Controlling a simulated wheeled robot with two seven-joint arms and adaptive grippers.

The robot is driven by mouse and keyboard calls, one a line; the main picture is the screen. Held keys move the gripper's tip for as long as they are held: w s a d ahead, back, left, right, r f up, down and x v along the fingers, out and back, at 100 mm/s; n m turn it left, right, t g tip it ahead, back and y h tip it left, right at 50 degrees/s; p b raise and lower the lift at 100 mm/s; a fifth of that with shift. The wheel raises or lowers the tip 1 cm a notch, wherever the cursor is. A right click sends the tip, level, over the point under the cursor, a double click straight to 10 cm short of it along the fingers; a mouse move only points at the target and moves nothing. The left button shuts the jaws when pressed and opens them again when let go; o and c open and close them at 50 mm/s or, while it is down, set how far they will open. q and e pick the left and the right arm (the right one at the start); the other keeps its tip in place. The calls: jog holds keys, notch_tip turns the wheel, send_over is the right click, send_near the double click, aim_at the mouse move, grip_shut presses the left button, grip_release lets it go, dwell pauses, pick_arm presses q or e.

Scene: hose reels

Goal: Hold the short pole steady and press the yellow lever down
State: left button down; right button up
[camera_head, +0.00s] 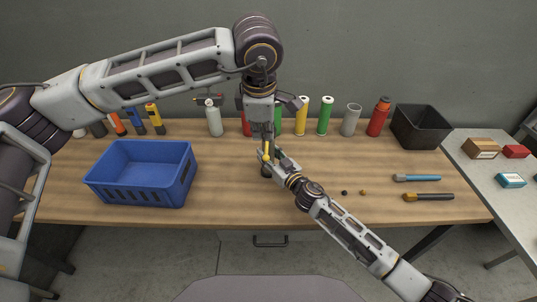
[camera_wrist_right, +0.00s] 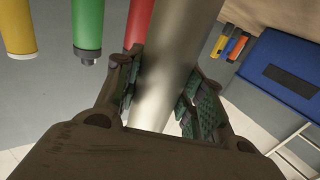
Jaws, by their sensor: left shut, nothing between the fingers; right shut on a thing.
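The short pole is mostly hidden in the head view, where a dark foot (camera_head: 266,173) shows below the grippers. In the right wrist view the pole (camera_wrist_right: 168,70) is a smooth grey metal cylinder between the fingers. The yellow lever (camera_head: 267,151) shows as a small yellow piece beside the grippers at the pole's upper part. My right gripper (camera_head: 274,160) reaches in from the lower right and is shut on the pole. My left gripper (camera_head: 266,137) points down from above, shut and empty, just over the lever. I cannot tell whether it touches the lever.
A blue crate (camera_head: 140,197) stands on the left of the wooden table. Bottles and cylinders, such as a red one (camera_head: 378,118), line the back, near a black bin (camera_head: 420,130). Two handled tools (camera_head: 428,197) lie at the right. A side table (camera_head: 500,200) holds small boxes.

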jog(key=o, duration=1.4)
jog(key=shift+s, duration=0.1)
jog(key=shift+v, duration=5.95)
